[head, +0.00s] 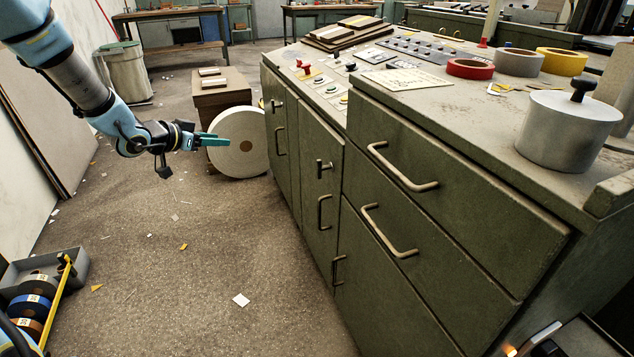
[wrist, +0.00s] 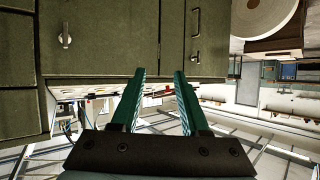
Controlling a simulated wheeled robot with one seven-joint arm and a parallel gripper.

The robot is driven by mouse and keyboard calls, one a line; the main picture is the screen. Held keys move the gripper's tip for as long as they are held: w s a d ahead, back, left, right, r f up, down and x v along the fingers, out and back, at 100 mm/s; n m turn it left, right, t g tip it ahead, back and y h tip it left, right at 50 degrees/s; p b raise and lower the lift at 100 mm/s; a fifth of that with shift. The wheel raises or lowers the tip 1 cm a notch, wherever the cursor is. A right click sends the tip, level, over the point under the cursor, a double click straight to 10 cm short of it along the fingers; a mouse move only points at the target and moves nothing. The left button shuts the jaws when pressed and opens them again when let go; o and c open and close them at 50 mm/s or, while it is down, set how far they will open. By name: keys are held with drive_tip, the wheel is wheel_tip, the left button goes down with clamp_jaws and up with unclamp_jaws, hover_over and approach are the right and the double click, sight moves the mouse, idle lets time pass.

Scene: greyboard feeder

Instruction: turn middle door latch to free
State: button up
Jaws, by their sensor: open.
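The middle door (head: 310,190) is a green metal panel of the cabinet. Its small metal latch (head: 322,166) sits above a bar handle (head: 325,212). In the wrist view, which looks upside down, what appears to be this latch (wrist: 66,40) is at the upper left, left of my fingers. My gripper (head: 226,141) has teal fingers and points right in the head view, level with the cabinet's left part and apart from it. In the wrist view my gripper (wrist: 158,74) is open, with nothing between its fingers. The latch's exact turn is too small to tell.
Another latch (head: 276,105) and handle (head: 281,141) are on the left door. Drawer handles (head: 400,170) stick out at the right. A large white roll (head: 239,142) stands behind my gripper. The floor (head: 200,270) before the cabinet is mostly clear; a grey bin (head: 75,262) holds rolls at left.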

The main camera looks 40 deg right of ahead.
drive_tip(key=s+d+f+m+g+h+b, duration=0.35)
drive_tip(key=s+d+f, duration=0.25)
drive_tip(key=d, duration=0.2)
drive_tip(key=m+g+b, duration=0.2)
drive_tip(key=m+g, duration=0.1)
drive_tip(key=g, duration=0.4)
approach(317, 163)
drive_tip(key=shift+t+h, duration=0.25)
drive_tip(key=shift+h, duration=0.2)
drive_tip(key=x, duration=1)
drive_tip(key=shift+s+d+f, duration=0.2)
drive_tip(key=shift+f, duration=0.1)
clamp_jaws()
